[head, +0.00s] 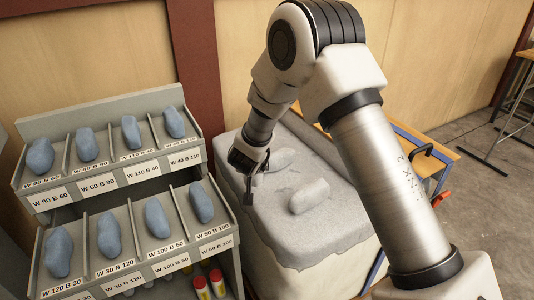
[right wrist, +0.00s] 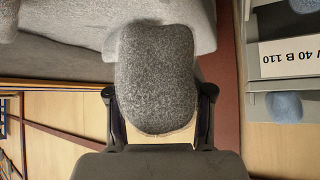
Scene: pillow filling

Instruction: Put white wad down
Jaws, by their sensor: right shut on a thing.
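My right gripper (head: 248,168) is over the left part of the grey cloth-covered surface (head: 336,232). In the right wrist view the gripper (right wrist: 160,118) is shut on a pale grey, rounded wad (right wrist: 157,75), with one finger on each side of it. In the head view a pale wad (head: 272,160) shows right beside the gripper, partly hidden by it. Another pale wad (head: 309,196) lies on the cloth nearer the camera, apart from the gripper. I cannot tell whether the held wad touches the cloth. My left gripper is not in view.
A grey two-tier rack (head: 105,100) with labelled slots holding several blue wads stands at the left. Red and yellow bottles (head: 202,287) show beneath it. A wooden bench with a blue edge (head: 420,142) is behind the cloth. The cloth's front area is clear.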

